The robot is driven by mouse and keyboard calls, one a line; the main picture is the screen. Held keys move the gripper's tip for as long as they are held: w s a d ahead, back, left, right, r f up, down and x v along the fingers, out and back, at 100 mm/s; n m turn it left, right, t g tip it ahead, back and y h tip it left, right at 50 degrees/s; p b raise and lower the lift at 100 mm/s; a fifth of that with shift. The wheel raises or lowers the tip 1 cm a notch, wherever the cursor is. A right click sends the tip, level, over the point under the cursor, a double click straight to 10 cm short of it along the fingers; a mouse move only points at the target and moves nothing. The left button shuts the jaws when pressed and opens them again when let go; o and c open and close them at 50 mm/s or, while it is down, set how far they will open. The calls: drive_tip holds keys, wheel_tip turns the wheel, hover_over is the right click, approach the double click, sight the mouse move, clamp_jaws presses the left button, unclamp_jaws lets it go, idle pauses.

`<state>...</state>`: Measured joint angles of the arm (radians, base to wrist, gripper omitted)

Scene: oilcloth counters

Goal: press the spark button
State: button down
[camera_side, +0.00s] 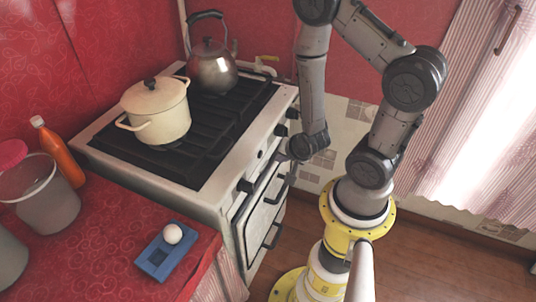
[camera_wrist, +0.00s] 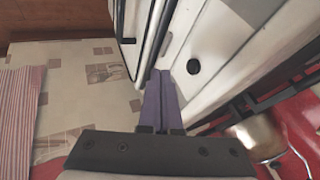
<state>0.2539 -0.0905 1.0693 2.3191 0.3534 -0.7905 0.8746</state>
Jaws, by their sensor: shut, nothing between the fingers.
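The spark button looks to be the small round black button on the white front panel of the stove; it shows in the wrist view (camera_wrist: 193,66) and as a small dark dot in the side view (camera_side: 261,154). My gripper (camera_wrist: 160,73) has purple fingers, closed together and empty. In the wrist view the fingertips lie to the left of the button, apart from it in the picture. In the side view my gripper (camera_side: 280,158) is at the stove front, just right of the button. I cannot tell the exact gap to the panel.
The stove (camera_side: 213,190) has black knobs (camera_side: 246,186) along its front and oven handles (camera_side: 276,210) below. A cream pot (camera_side: 157,117) and a kettle (camera_side: 212,70) stand on top. The red counter (camera_side: 105,255) holds a blue holder (camera_side: 158,264) with a white ball, and an orange bottle (camera_side: 62,158).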

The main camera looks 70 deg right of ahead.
drive_tip(key=shift+w+d+f, duration=0.1)
drive_tip(key=shift+w+f, duration=0.15)
drive_tip(key=shift+w, duration=0.9)
drive_tip(key=shift+w+d+f, duration=0.1)
drive_tip(key=shift+w+f, duration=0.1)
drive_tip(key=shift+w, duration=0.95)
drive_tip(key=shift+w, duration=0.95)
drive_tip(key=shift+r, duration=0.1)
approach(260, 153)
drive_tip(key=s, duration=0.5)
drive_tip(key=shift+s+a+r, duration=0.2)
drive_tip(key=shift+s+r, duration=0.1)
drive_tip(key=shift+s, duration=0.15)
